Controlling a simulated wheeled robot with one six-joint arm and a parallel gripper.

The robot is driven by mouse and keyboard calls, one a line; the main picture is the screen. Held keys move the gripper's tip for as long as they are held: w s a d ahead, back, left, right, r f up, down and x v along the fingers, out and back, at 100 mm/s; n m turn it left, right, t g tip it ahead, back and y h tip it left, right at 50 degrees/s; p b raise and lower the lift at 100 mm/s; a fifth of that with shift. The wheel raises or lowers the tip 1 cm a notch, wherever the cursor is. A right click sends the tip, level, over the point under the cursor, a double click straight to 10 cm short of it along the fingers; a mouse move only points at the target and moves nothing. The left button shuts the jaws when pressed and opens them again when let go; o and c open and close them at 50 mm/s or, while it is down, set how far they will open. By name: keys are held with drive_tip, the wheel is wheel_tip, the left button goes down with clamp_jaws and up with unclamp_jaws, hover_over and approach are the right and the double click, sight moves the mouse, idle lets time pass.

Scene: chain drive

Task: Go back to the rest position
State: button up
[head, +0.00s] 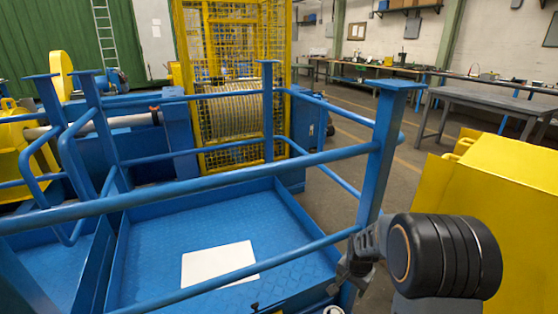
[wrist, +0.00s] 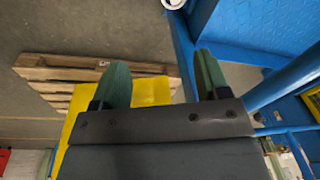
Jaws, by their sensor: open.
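My gripper (head: 345,280) is at the lower right in the head view, beside the blue corner post of the railing. In the wrist view my gripper (wrist: 161,72) shows two green fingers spread well apart, with nothing held between them. My dark arm joint stands at the right front in the head view. A small white round thing (wrist: 173,3) shows at the top edge of the wrist view; what it is I cannot tell.
The blue railing (head: 250,178) runs close by my arm, around a blue platform (head: 150,270) with a white sheet (head: 218,264). A yellow box (head: 495,200) stands at right. A wooden pallet (wrist: 50,70) lies on the floor. Grey floor is free behind.

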drive_tip(key=s+a+r+n+p, duration=0.2)
drive_tip(key=s+r+p, duration=0.3)
drive_tip(key=r, duration=0.6)
drive_tip(key=s+a+r+n+t+p, duration=0.1)
drive_tip(key=s+r+n+p, duration=0.2)
drive_tip(key=r, duration=0.9)
drive_tip(key=s+a+r+n+t+p, duration=0.1)
drive_tip(key=s+r+p, duration=0.5)
drive_tip(key=r, duration=0.6)
drive_tip(key=s+a+n, duration=0.1)
drive_tip(key=s+n, duration=0.1)
drive_tip(key=shift+a+n+p, duration=0.3)
drive_tip(key=shift+p, duration=0.1)
